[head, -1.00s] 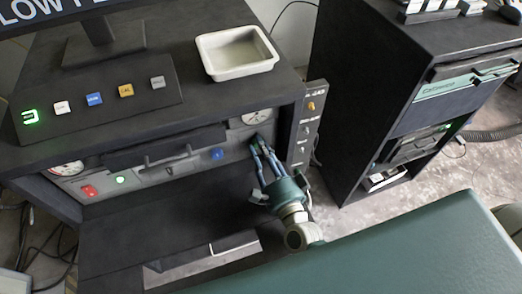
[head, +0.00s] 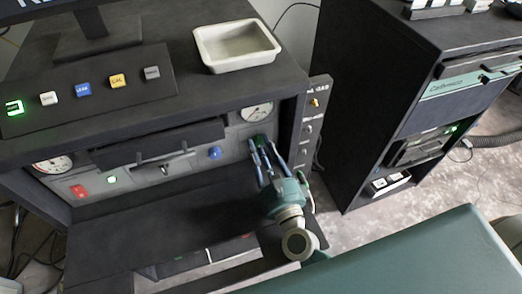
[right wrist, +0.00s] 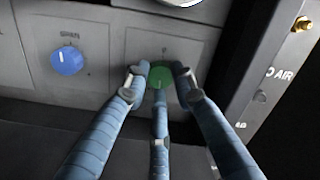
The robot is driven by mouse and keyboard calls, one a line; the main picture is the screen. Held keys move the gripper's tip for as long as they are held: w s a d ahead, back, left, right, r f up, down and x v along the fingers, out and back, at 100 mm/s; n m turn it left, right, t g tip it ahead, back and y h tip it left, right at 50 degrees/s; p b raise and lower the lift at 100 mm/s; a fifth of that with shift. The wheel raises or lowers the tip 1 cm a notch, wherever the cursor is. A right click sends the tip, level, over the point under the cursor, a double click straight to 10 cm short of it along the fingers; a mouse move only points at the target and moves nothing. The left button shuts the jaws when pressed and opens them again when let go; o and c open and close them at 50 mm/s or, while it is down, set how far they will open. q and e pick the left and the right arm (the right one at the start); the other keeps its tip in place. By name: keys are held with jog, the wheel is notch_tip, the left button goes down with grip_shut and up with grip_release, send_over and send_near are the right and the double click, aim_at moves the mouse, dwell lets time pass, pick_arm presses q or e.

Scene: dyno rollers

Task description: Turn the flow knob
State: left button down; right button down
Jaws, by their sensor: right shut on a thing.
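The flow knob is most likely the green knob (right wrist: 160,76) on the grey front panel; its label is too small to read. My right gripper (right wrist: 158,82) has its blue fingers around this green knob and is shut on it. In the head view the right gripper (head: 262,150) reaches the panel below the right gauge, and its fingers mostly hide the knob. A blue knob (right wrist: 67,60) labelled SPAN sits to its left and also shows in the head view (head: 214,153). My left gripper is not in view.
A white tray (head: 237,48) stands on the bench top. A side panel (head: 309,128) with fittings stands close to the right of the gripper. A red switch (head: 79,190) and a green light (head: 112,180) are at the panel's left. A black cabinet (head: 370,110) stands at the right.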

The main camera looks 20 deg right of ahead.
jog(key=shift+f+m, duration=0.1)
jog(key=shift+m, duration=0.6)
jog(key=shift+b, duration=0.3)
jog(key=c, duration=1.4)
grip_release()
jog(key=shift+c, duration=0.2)
